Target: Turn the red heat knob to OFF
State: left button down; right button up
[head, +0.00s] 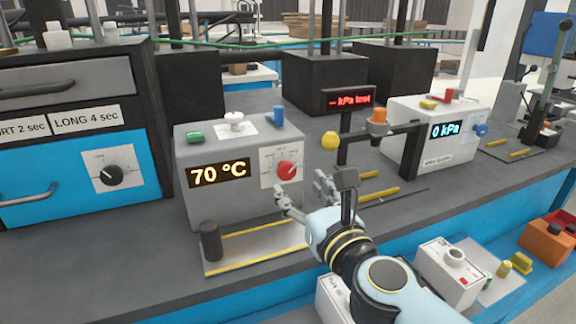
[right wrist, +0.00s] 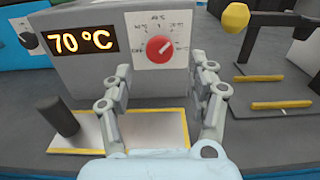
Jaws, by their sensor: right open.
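The red heat knob (head: 287,170) sits on a white dial plate on the front of a grey box (head: 230,207) whose display reads 70 °C. It also shows in the right wrist view (right wrist: 159,48), with small labels around it that are hard to read and a pale mark on its face. My right gripper (head: 301,187) is open and empty in front of the box, a little below the knob. In the right wrist view its fingers (right wrist: 162,78) stand either side of the knob's line, apart from it. My left gripper is out of view.
A black stand with a yellow ball (head: 329,141) and a kPa box (head: 432,160) stand to the right. A blue drawer unit (head: 70,185) is at left.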

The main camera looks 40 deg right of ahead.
aim_at(288, 174)
jog(key=x, duration=0.3)
jog(key=shift+w+d+r+p, duration=0.1)
jog(key=shift+w+r+p, duration=0.05)
jog(key=shift+w+p, duration=0.15)
jog(key=shift+x, duration=0.85)
jog(key=shift+w, duration=0.25)
jog(key=c, duration=1.1)
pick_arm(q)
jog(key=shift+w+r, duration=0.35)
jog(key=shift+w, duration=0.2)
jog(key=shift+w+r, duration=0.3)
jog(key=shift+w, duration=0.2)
pick_arm(e)
jog(key=shift+c, duration=0.2)
